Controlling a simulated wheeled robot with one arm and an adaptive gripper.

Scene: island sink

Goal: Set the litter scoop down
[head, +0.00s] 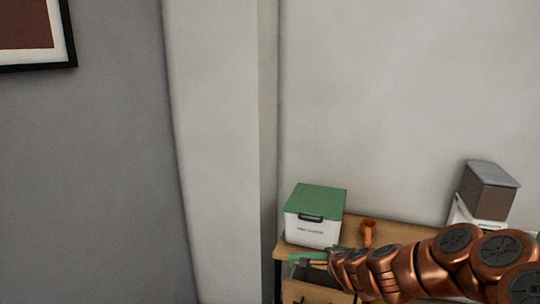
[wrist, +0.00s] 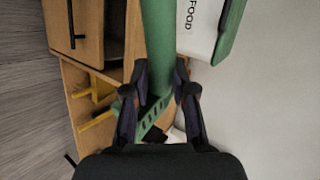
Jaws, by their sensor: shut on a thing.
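The green litter scoop (wrist: 158,40) is between the fingers of my gripper (wrist: 159,92) in the wrist view. My gripper is shut on it. A long smooth green part runs up the picture, and a slotted green part shows below the fingers, partly hidden by my gripper. In the head view, a bit of the green scoop (head: 308,256) shows at the end of my arm, in front of the wooden cabinet top (head: 405,232). I cannot tell whether the scoop touches the top.
A white food bin with a green lid (head: 318,202) stands on the cabinet top's left end. An orange item (head: 368,231) lies right of it. A grey and brown box-shaped dispenser (head: 488,190) stands farther right. Bare wood shows between them. A wall is behind.

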